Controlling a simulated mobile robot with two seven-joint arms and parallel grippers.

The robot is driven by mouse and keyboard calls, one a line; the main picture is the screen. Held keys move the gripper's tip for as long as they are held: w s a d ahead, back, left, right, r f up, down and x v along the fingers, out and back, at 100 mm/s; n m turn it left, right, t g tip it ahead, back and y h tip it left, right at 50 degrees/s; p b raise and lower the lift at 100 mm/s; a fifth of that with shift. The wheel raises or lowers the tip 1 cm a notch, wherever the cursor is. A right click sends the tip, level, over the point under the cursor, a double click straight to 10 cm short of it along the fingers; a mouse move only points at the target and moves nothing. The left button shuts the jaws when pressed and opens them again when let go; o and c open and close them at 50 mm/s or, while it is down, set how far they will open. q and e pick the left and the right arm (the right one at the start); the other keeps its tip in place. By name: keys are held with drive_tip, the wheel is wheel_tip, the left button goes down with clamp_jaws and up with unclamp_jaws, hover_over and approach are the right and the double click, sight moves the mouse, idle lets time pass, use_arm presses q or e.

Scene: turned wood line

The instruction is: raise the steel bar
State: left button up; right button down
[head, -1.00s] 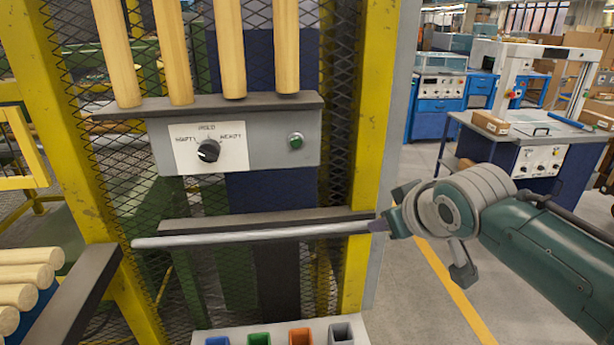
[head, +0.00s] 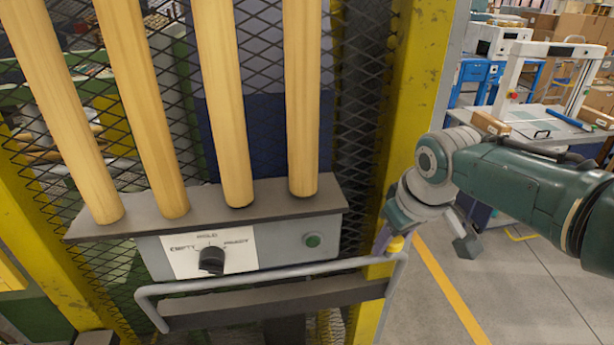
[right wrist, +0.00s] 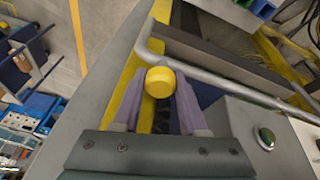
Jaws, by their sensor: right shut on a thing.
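The steel bar (head: 270,272) is a pale grey tube that runs across the front of the machine, just below the control box, with bent ends. In the right wrist view the bar (right wrist: 215,78) runs off to the lower right from a rounded corner. A yellow knob (head: 396,244) sits at its right end. My right gripper (head: 388,242) is shut there; in the right wrist view the knob (right wrist: 161,81) shows between its two purple-grey fingers. The exact contact is partly hidden. My left gripper is not in view.
Several wooden rods (head: 222,100) stand on the dark ledge (head: 262,193) above the bar. The grey control box (head: 275,245) carries a black selector knob (head: 211,260) and a green button (head: 313,240). A yellow post (head: 412,110) stands beside my right gripper. The floor at right is clear.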

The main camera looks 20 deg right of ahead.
drive_tip(key=shift+w+d+r, duration=0.1)
drive_tip(key=shift+w+d, duration=0.05)
drive_tip(key=shift+w, duration=0.25)
drive_tip(key=shift+c, duration=2.3)
unclamp_jaws()
drive_tip(key=shift+s+r+p, duration=0.15)
drive_tip(key=shift+r+p, duration=0.25)
drive_tip(key=shift+r, duration=0.1)
drive_tip(key=p+v, duration=0.2)
drive_tip(key=v, duration=0.5)
drive_tip(key=shift+s, duration=0.1)
drive_tip(key=shift+v, duration=0.9)
